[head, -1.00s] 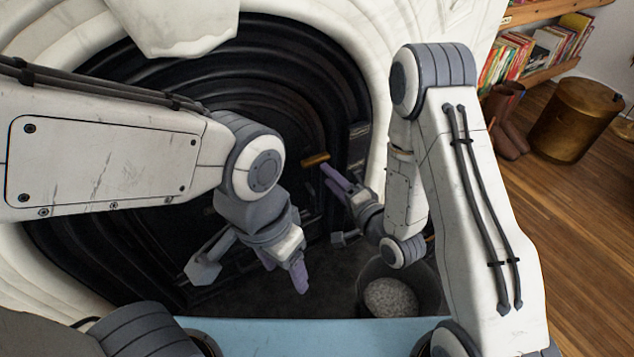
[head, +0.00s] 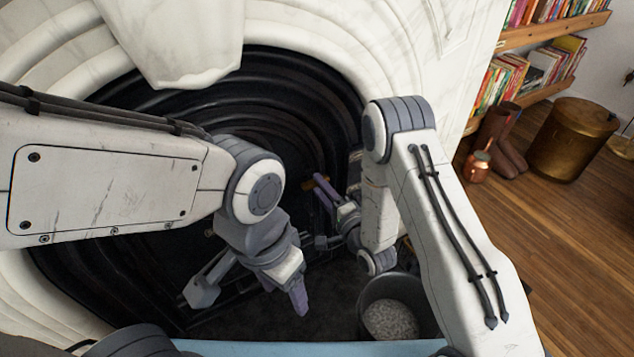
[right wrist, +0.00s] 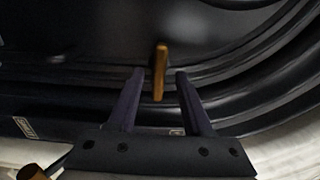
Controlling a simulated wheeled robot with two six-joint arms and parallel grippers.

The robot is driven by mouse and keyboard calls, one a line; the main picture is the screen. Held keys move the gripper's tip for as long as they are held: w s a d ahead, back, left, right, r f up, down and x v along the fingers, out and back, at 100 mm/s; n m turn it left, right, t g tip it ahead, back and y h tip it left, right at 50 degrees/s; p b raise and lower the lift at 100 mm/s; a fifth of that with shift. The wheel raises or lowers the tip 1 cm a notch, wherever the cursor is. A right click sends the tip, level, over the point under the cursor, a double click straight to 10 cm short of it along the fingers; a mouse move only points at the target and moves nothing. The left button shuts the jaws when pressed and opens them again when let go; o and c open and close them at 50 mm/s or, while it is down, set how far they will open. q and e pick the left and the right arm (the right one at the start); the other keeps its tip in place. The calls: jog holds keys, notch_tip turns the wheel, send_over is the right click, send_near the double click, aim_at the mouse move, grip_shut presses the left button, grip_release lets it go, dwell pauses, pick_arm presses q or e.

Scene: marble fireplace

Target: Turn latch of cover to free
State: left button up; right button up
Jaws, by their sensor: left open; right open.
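The black fireplace cover (head: 130,270) fills the marble arch. Its brass latch handle (head: 307,184) shows only in small part in the head view, just left of my right gripper's fingertips. In the right wrist view the brass latch (right wrist: 160,72) points toward the camera and its near end lies between the two open fingers, apart from both. My right gripper (head: 322,190) is open; it also shows in the right wrist view (right wrist: 158,75). My left gripper (head: 299,300) hangs low in front of the cover, fingers pointing down, away from the latch.
A dark bucket (head: 364,296) with pale grey contents stands low by my right arm. Marble surround (head: 60,45) frames the cover. Bookshelf (head: 548,32), boots (head: 505,150), a copper jug (head: 477,166) and a brass bin (head: 572,140) are at the right.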

jog(key=shift+x, duration=1.3)
jog(key=shift+s, duration=0.1)
grip_shut()
jog(key=shift+r, duration=0.2)
